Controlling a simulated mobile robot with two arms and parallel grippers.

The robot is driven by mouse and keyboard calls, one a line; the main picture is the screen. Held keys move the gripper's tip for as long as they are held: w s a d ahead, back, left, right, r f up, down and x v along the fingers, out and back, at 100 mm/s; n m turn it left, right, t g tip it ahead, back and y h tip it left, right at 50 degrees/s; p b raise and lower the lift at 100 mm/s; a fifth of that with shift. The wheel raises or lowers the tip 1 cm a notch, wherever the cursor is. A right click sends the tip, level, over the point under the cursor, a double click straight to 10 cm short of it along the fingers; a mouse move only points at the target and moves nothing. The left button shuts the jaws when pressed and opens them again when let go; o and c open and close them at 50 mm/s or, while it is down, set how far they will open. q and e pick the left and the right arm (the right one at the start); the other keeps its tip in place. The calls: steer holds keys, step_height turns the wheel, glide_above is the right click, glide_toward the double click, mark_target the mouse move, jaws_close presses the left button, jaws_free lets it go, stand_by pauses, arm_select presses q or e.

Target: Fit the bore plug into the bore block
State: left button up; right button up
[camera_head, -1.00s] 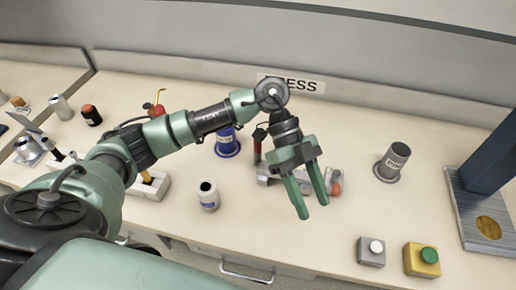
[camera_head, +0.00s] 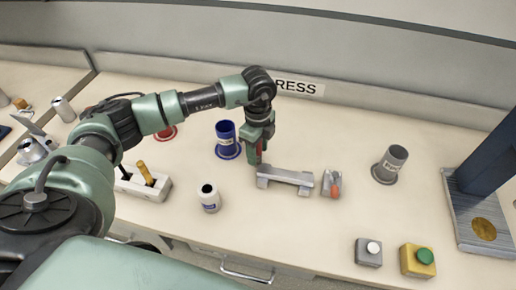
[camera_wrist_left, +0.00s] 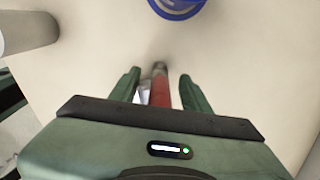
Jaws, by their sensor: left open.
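A slim red-handled tool with a dark tip (camera_wrist_left: 160,92), perhaps the bore plug, lies between my left gripper's fingers in the left wrist view. In the head view only a red sliver (camera_head: 259,152) of it shows behind the fingers. My left gripper (camera_head: 254,156) is open, pointing down, with its fingers on either side of the red handle (camera_wrist_left: 161,82); I cannot tell if they touch it. A pale block (camera_head: 152,190) with a yellow-handled piece (camera_head: 146,173) in it stands left; I cannot tell if it is the bore block. My right gripper is not in view.
A grey metal rest (camera_head: 285,179) is right of the gripper, beside a small grey-and-orange piece (camera_head: 332,185). The front middle is clear.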

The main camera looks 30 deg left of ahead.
arm_select(q)
steer(key=shift+f, duration=0.35)
jaws_close()
steer(key=shift+r, duration=0.15)
